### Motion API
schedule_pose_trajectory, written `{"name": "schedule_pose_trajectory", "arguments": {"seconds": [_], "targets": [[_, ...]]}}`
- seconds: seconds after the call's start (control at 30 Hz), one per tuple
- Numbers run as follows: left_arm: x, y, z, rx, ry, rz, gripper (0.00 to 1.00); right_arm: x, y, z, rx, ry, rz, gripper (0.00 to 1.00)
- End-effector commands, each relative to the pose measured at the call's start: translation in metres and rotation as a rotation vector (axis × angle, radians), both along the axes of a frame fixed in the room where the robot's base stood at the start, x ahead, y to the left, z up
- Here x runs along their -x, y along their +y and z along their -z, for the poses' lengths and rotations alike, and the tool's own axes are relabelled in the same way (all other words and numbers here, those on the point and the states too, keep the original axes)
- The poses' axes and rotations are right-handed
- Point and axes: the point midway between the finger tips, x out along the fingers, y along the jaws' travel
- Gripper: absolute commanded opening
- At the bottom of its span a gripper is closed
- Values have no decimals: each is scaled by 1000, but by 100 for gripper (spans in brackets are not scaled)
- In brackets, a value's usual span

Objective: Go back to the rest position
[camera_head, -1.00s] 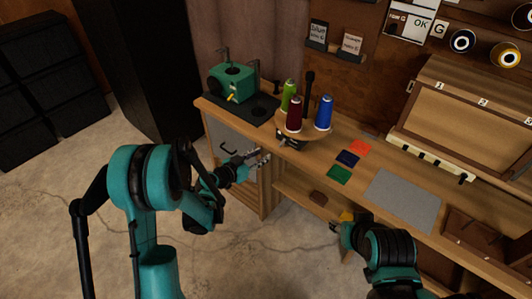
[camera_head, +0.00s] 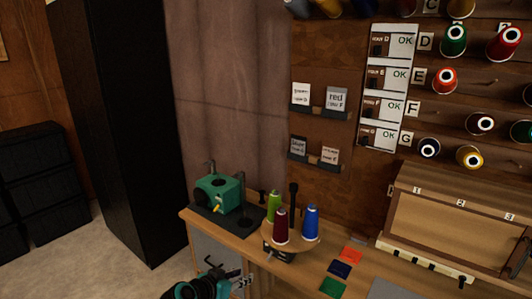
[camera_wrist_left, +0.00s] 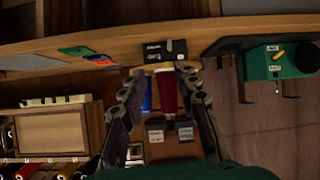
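My left gripper (camera_head: 241,279) shows at the bottom of the head view, in front of the bench. In the left wrist view its two fingers (camera_wrist_left: 160,73) stand apart with nothing gripped between them. Beyond the fingers, in that upside-down view, are the maroon spool (camera_wrist_left: 166,98) and the blue spool (camera_wrist_left: 147,96). In the head view the maroon spool (camera_head: 281,226), blue spool (camera_head: 311,222) and green spool (camera_head: 274,206) stand upright on a round wooden stand (camera_head: 291,245). My right gripper is in neither current view.
The wooden bench (camera_head: 240,244) carries a teal machine (camera_head: 219,193) on a dark mat and coloured swatches (camera_head: 341,269). A wooden box (camera_head: 443,228) stands at right. The thread wall (camera_head: 435,100) rises behind. A black cabinet (camera_head: 125,130) stands left; floor (camera_head: 85,240) is clear in front.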

Motion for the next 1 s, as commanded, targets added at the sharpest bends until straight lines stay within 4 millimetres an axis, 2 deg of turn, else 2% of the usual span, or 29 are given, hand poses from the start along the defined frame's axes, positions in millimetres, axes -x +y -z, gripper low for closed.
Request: {"name": "schedule_pose_trajectory", "arguments": {"seconds": [0.1,0.3,0.5,0.6,0.7,0.8,1.0], "targets": [[38,9,-17,-32,87,-53,31,0,0,0,0,0,0,40],[107,33,-33,-88,219,-180,31,0,0,0,0,0,0,40],[177,64,-34,-146,315,-337,31,0,0,0,0,0,0,40],[205,79,-32,-169,344,-408,31,0,0,0,0,0,0,40],[224,90,-29,-185,361,-462,31,0,0,0,0,0,0,40],[234,96,-28,-193,369,-495,31,0,0,0,0,0,0,40],[238,99,-27,-196,372,-509,31,0,0,0,0,0,0,40]]}}
